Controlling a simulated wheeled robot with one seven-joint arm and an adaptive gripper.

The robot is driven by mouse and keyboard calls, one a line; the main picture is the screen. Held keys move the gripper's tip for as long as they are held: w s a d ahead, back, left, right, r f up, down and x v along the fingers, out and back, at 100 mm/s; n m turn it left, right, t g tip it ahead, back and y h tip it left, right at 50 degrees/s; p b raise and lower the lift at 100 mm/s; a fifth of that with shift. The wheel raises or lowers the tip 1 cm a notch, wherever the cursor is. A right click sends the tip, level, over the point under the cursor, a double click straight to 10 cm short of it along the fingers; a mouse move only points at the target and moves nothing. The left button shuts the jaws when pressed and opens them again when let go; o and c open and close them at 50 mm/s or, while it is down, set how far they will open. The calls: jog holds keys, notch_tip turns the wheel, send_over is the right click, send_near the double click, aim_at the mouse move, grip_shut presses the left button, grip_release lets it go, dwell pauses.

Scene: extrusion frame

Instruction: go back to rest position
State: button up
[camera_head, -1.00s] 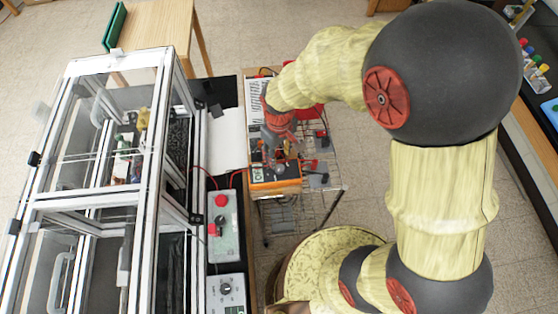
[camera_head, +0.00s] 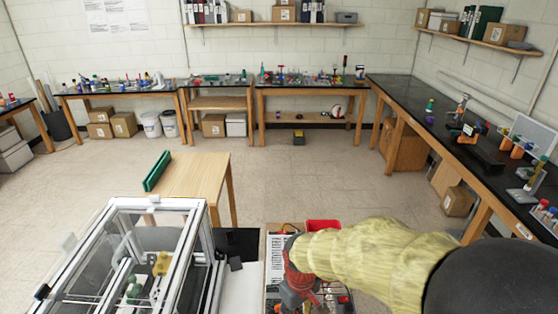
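My arm reaches in from the lower right of the head view, with pale yellow sleeves and a dark round joint. Its red and dark end with my gripper (camera_head: 299,297) hangs over a cart beside the framed enclosure, at the bottom edge. The fingers are small, cluttered by things behind them and partly cut off, so I cannot tell whether they are open or shut. No held object can be made out. The aluminium extrusion frame (camera_head: 165,204) stands at lower left, to the left of my gripper, with a yellow item and a green-topped bottle inside.
A wooden table (camera_head: 195,180) with a green panel (camera_head: 157,171) stands behind the frame. A red bin (camera_head: 322,226) is beyond my wrist. A long black bench (camera_head: 440,125) runs along the right wall. Benches and shelves line the back. The middle floor (camera_head: 310,175) is clear.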

jog(key=s+d+r+m+t+b, duration=0.5)
jog(key=s+d+b, duration=0.7)
jog(key=b, duration=0.3)
jog(key=shift+s+r+m+t, duration=0.2)
jog(key=shift+r+m+t, duration=0.1)
jog(key=shift+r+m, duration=0.55)
jog(key=shift+d+r, duration=0.1)
dwell(1.7)
